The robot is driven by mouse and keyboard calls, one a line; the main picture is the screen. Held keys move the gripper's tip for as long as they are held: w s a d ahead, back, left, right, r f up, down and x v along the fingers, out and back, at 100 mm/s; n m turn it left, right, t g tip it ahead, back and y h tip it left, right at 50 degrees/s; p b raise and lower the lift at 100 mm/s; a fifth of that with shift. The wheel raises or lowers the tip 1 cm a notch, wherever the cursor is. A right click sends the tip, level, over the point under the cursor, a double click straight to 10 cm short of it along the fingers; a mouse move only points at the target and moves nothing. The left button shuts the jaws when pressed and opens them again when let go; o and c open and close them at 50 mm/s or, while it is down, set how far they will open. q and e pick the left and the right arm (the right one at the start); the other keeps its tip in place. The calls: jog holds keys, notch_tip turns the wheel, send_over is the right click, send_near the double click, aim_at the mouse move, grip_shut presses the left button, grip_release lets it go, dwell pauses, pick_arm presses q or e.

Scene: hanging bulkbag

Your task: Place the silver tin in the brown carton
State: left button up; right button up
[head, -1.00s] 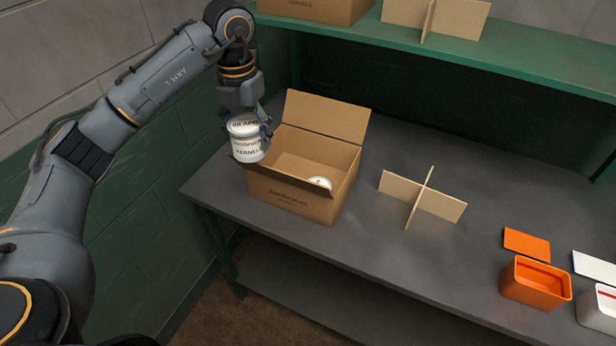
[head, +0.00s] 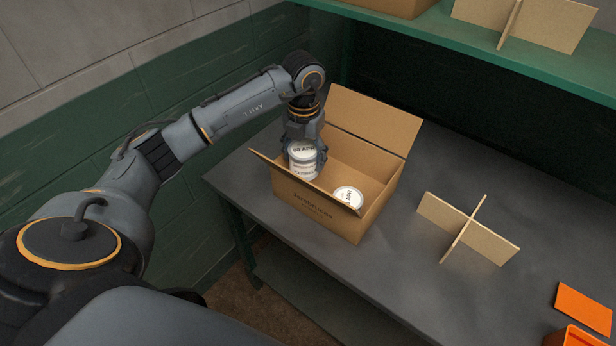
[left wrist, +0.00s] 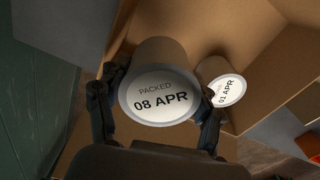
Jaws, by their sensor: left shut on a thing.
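The silver tin (head: 303,163), with a white label and a lid dated 08 APR, is held upright in my left gripper (head: 304,148). In the left wrist view the tin (left wrist: 158,96) sits between the two fingers (left wrist: 155,112), which are shut on it. The tin is inside the open mouth of the brown carton (head: 318,214), at its left side. Whether its base touches the carton floor is hidden. A second tin (head: 348,197), its lid dated 01 APR, stands in the carton to the right. My right gripper is out of view.
The carton's flaps stand open, with a tall one (head: 374,118) at the back. A cardboard divider (head: 466,228) stands on the grey bench (head: 400,290) to the right. An orange lid (head: 584,308) lies farther right. A green shelf (head: 480,50) runs above the bench.

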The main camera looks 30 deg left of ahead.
aim_at(305, 169)
pick_arm(q)
notch_tip(305, 169, down, 3)
jog(key=shift+f, duration=0.1)
jog(key=shift+w+f+p, duration=0.1)
jog(key=shift+f+p, duration=0.25)
jog(key=shift+f, duration=0.35)
notch_tip(305, 169, down, 4)
jog(key=shift+p, duration=0.4)
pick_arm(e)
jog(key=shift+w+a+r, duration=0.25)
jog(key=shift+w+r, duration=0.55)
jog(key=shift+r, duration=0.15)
pick_arm(q)
jog(key=shift+f, duration=0.2)
jog(key=o, duration=1)
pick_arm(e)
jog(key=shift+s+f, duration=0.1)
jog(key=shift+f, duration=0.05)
pick_arm(q)
jog(key=shift+r, duration=0.15)
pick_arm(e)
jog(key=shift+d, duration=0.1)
